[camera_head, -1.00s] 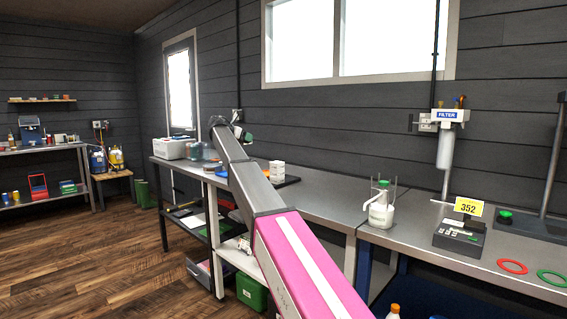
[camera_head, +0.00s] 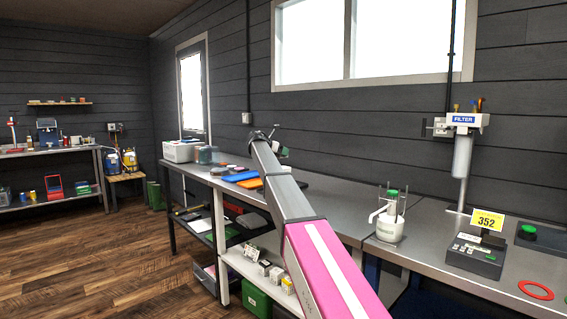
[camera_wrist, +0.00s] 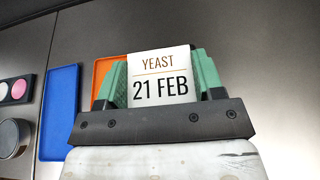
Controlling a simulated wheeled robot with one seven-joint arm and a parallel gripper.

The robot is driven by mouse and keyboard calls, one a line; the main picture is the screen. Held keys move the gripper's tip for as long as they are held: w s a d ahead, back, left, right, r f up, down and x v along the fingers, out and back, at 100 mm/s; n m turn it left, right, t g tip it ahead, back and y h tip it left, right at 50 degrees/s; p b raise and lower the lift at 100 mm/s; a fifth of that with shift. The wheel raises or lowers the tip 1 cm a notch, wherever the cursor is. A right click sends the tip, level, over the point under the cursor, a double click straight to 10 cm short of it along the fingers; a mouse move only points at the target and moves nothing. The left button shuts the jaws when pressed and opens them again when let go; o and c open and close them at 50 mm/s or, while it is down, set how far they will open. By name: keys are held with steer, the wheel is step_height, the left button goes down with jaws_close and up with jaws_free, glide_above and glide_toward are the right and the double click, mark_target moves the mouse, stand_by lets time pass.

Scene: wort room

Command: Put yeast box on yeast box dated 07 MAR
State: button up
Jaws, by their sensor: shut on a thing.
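My gripper (camera_wrist: 162,85), with green fingers, is shut on a white yeast box (camera_wrist: 159,76) in the wrist view. Its label reads YEAST, 21 FEB. In the head view my gripper (camera_head: 281,152) is above the back of the steel bench; the held box cannot be made out there. Small pale boxes (camera_head: 265,268) stand on the shelf under the bench, their labels too small to read. No box dated 07 MAR can be identified.
A blue tray (camera_wrist: 60,112) and an orange tray (camera_wrist: 103,72) lie on the bench below my gripper. Round pieces (camera_wrist: 19,89) lie at the left. Bench between is clear.

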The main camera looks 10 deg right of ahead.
steer(key=shift+d+f, duration=0.65)
steer(key=shift+d, duration=0.25)
steer(key=shift+f, duration=1.85)
steer(key=shift+f, duration=0.1)
steer(key=o, duration=0.9)
steer(key=shift+o, duration=0.2)
steer(key=v, duration=1.2)
steer(key=shift+s+a, duration=0.1)
steer(key=shift+a, duration=0.1)
